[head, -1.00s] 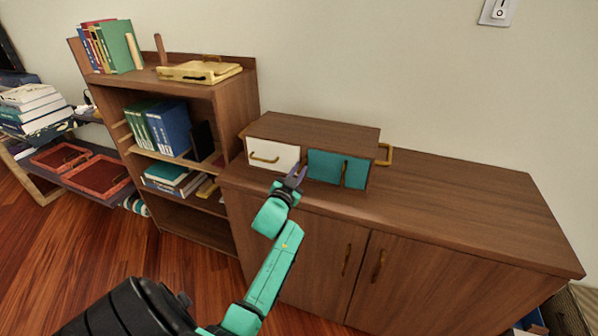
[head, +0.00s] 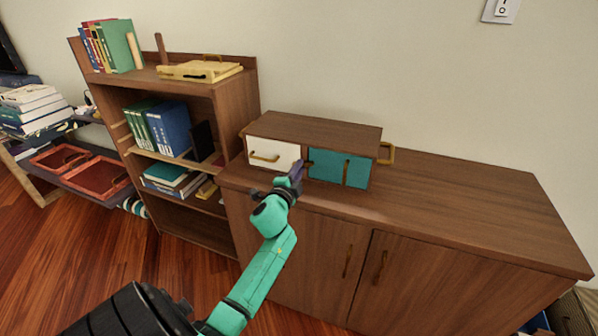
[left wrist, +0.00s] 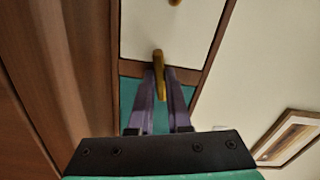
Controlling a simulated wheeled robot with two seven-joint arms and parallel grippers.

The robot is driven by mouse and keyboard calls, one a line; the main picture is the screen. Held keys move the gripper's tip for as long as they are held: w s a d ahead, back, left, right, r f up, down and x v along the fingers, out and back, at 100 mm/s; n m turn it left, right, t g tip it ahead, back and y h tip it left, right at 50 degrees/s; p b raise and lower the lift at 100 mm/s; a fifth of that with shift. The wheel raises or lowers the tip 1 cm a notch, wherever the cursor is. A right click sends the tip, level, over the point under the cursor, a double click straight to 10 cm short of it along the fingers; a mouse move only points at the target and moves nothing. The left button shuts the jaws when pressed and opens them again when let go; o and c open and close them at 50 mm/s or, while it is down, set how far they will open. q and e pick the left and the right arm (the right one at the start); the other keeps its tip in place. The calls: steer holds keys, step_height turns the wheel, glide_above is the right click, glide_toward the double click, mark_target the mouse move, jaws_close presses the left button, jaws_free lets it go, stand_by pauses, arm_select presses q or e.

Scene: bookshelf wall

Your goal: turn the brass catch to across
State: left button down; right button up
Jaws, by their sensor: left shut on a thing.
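A small wooden cabinet (head: 318,128) stands on the long sideboard, with a white drawer (head: 262,149) on the left and a teal door (head: 349,171) on the right. My left gripper (head: 298,168) is at the divider between them, in front of the cabinet. In the left wrist view its purple fingers (left wrist: 161,88) are shut on the brass catch (left wrist: 158,61). There the catch runs over the brown divider, between the white drawer (left wrist: 165,28) and the teal door (left wrist: 128,98). Fingers hide part of it. My right gripper is not in view.
The sideboard top (head: 460,200) is clear to the right of the cabinet. A bookcase (head: 237,110) with books and a yellow case (head: 200,71) stands at the left. A brass handle (head: 387,153) sticks out at the cabinet's right side.

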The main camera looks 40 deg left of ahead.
arm_select(q)
steer(key=shift+m, duration=1.5)
steer(key=c, duration=0.9)
jaws_free()
steer(key=shift+o, duration=0.2)
steer(key=b+v, duration=0.1)
steer(key=v, duration=1.3)
steer(key=shift+s+d, duration=0.15)
steer(key=shift+s, duration=0.1)
